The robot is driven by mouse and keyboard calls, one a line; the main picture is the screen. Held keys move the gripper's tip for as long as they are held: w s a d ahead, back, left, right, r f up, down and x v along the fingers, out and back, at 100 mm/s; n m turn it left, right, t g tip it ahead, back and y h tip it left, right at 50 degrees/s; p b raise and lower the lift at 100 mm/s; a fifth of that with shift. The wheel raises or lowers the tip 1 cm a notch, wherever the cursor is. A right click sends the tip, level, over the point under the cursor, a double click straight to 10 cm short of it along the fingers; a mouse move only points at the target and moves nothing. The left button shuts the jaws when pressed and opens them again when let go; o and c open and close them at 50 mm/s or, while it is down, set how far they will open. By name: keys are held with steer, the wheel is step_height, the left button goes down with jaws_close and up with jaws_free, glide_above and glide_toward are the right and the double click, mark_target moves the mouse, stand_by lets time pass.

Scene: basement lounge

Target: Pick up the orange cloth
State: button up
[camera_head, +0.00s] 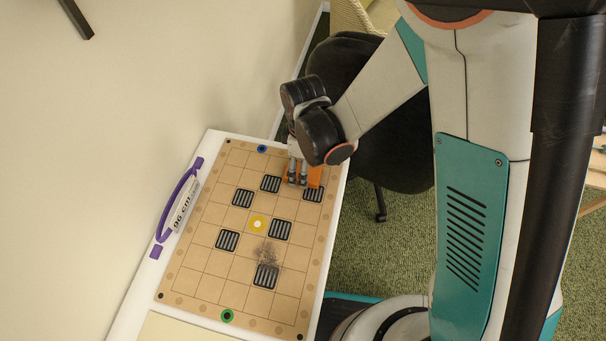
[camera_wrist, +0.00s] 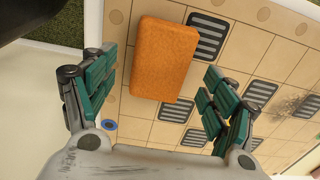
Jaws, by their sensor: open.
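The orange cloth (camera_head: 315,176) looks like a thick rounded rectangle. It lies near the far right edge of the beige grid board (camera_head: 212,213), and my gripper partly hides it in the head view. In the wrist view the cloth (camera_wrist: 163,58) shows whole, beside a black striped square. My gripper (camera_head: 298,180) is open and empty, pointing down over the board at the cloth. In the wrist view its green-padded fingers (camera_wrist: 158,68) are spread, one on each side of the cloth, with gaps on both sides. I cannot tell the exact height left above the cloth.
The board lies on a white table (camera_head: 131,311). It bears several black striped squares, a yellow ring (camera_head: 258,224), a green ring (camera_head: 227,315) and a dark smudge (camera_head: 267,254). A purple handle (camera_head: 177,206) runs along the left edge. A dark chair (camera_head: 395,150) stands behind, right of the table.

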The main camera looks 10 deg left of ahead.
step_height(320, 180, down, 3)
steer(key=shift+r+b, duration=0.2)
steer(key=shift+b, duration=0.1)
steer(key=shift+r, duration=0.1)
steer(key=shift+c, duration=0.5)
steer(key=c, duration=1)
steer(key=shift+r, duration=0.1)
steer(key=shift+c, duration=0.2)
step_height(320, 180, up, 20)
steer(key=p, duration=0.7)
